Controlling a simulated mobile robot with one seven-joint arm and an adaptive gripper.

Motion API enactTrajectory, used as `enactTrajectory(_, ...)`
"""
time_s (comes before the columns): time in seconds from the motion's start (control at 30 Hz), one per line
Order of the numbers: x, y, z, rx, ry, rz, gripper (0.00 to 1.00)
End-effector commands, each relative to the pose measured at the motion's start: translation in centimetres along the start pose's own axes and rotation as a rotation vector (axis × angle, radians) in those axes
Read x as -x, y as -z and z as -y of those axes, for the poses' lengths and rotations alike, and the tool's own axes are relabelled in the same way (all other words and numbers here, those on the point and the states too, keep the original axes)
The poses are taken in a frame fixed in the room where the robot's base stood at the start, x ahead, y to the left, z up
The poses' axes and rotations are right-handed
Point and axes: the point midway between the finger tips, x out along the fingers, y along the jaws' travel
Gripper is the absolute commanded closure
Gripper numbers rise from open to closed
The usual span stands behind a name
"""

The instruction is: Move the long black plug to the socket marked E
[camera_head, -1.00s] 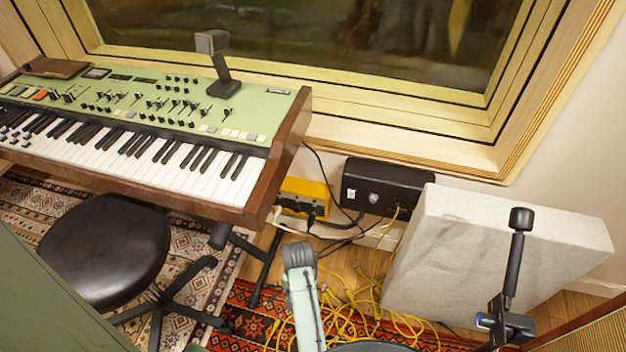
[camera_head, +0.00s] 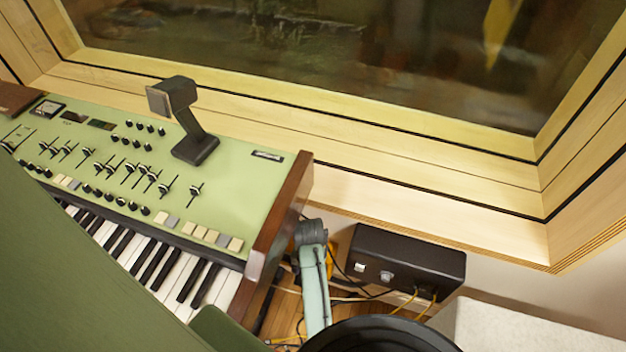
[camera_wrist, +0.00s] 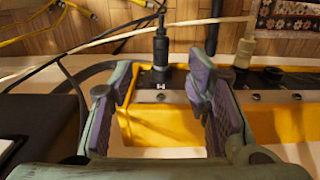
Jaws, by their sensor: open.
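A long black plug (camera_wrist: 160,45) stands upright in the top of the yellow socket box (camera_wrist: 160,128) in the wrist view, its cable running up. A small pale mark below it looks like a letter H, upside down or not I cannot tell. My gripper (camera_wrist: 159,84) is open and empty, its purple-padded fingers left and right of the plug's line in the picture; neither visibly touches it. A socket marked E cannot be made out. In the head view the yellow box (camera_head: 333,260) is mostly hidden behind my arm.
A beige plug (camera_wrist: 245,50) stands to the right in the same box, with a dark round socket (camera_wrist: 272,74) beyond it. Yellow cables (camera_wrist: 45,22) lie behind. A black box (camera_head: 405,263) is beside the yellow one; the green keyboard (camera_head: 170,165) is at the left.

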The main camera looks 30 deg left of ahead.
Motion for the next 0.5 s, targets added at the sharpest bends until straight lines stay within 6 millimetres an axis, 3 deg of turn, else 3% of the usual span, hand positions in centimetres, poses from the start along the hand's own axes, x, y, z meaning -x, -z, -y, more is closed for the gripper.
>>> enactTrajectory(0.27,-1.6,-0.1,0.0,0.0,-0.001,0.003,0.56)
enactTrajectory(0.5,-5.9,-0.1,0.0,0.0,-0.001,0.004,0.56)
